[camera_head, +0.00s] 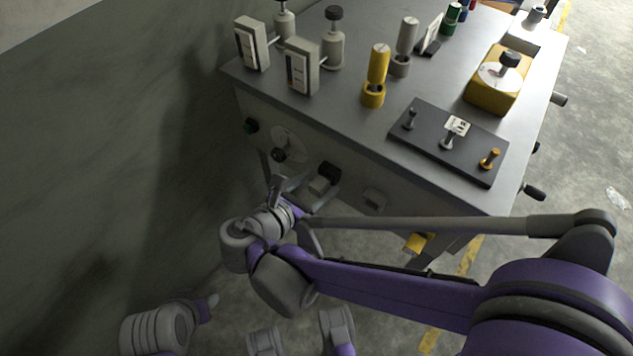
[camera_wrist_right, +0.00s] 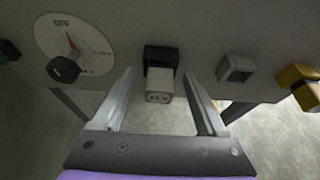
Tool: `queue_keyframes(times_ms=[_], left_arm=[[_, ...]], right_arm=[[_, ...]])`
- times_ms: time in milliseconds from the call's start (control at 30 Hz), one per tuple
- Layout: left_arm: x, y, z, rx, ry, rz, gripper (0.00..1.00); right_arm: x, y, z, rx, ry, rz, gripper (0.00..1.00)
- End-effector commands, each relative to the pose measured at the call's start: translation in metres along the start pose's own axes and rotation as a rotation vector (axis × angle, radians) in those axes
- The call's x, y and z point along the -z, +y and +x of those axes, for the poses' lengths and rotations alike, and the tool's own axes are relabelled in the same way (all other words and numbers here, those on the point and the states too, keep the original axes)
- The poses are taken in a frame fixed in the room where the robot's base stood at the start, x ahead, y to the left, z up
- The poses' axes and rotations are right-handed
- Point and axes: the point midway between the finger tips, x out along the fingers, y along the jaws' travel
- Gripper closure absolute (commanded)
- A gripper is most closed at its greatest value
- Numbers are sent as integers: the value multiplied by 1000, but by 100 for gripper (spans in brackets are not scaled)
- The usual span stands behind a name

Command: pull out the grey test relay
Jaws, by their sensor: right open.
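The grey test relay (camera_head: 318,186) is a small pale block on the front panel of the bench. In the right wrist view the relay (camera_wrist_right: 160,88) sits in a black socket (camera_wrist_right: 160,56), its labelled end facing me. My right gripper (camera_head: 306,187) is open at the panel. In the right wrist view its fingers stand on the left and right of the relay, with a visible gap on each side. Part of what looks like my left gripper (camera_head: 206,308) shows low at the left; its jaws cannot be made out.
A dial with a black knob (camera_wrist_right: 64,69) is left of the relay. A grey square socket (camera_wrist_right: 237,68) and a yellow part (camera_wrist_right: 300,82) are to its right. The bench top (camera_head: 365,75) carries meters, yellow and grey cylinders and a dark lever plate (camera_head: 425,150). A wall is at left.

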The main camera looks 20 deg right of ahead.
Motion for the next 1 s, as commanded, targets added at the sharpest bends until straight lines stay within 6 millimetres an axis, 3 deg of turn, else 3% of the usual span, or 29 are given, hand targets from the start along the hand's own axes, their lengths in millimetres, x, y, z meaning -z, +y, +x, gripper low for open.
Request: queue_keyframes(times_ms=[33,400,467,533,567,767,1000], left_arm=[[0,0,0,0,0,0,50],[0,0,0,0,0,0,50],[0,0,0,0,0,0,50],[0,0,0,0,0,0,50],[0,0,0,0,0,0,50],[0,0,0,0,0,0,50],[0,0,0,0,0,0,50]], right_arm=[[0,0,0,0,0,0,25],[0,0,0,0,0,0,92],[0,0,0,0,0,0,100],[0,0,0,0,0,0,100],[0,0,0,0,0,0,64],[0,0,0,0,0,0,100],[0,0,0,0,0,0,100]])
